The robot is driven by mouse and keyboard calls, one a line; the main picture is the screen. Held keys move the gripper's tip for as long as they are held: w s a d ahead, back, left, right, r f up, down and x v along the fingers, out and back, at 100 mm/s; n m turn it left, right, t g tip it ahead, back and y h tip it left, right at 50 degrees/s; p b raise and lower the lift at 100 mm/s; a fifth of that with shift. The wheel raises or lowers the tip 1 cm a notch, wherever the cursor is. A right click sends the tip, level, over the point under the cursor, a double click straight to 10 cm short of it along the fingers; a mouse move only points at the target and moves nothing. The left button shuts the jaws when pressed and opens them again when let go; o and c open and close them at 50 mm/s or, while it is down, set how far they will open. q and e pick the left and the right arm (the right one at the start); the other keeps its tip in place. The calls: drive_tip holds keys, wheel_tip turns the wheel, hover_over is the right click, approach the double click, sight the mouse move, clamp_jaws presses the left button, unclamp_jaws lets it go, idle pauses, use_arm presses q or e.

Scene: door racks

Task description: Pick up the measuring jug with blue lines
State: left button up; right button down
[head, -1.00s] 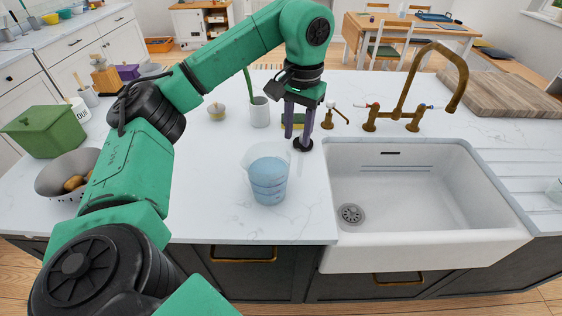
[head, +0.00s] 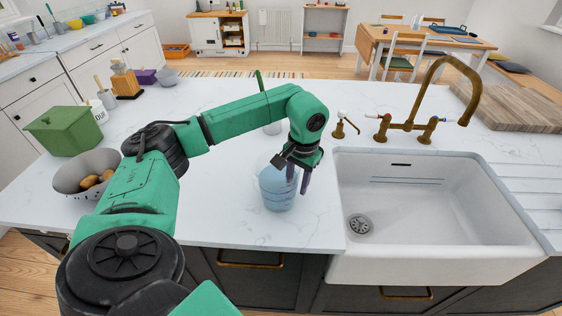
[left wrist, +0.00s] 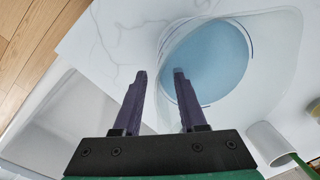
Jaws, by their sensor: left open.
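The measuring jug (head: 275,192) is clear, with blue contents and lines on its wall. It stands on the white worktop left of the sink. My left gripper (head: 298,182) is open, pointing down at the jug's right side, and partly covers it in the head view. In the left wrist view, the jug (left wrist: 215,58) is seen from above. The left gripper's purple fingers (left wrist: 159,74) are apart there, one overlapping the jug's near rim and the other outside it. I cannot tell whether they touch it. My right gripper is out of view.
The white sink (head: 385,250) lies just right of the jug, with a brass tap (head: 408,128) behind. A cup with a green stem (left wrist: 268,143) stands near the jug. A colander (head: 75,180) and green box (head: 62,133) stand far left. The worktop left of the jug is clear.

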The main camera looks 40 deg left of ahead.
use_arm(q)
clamp_jaws()
drive_tip(key=shift+w+r, duration=0.1)
idle(1.2)
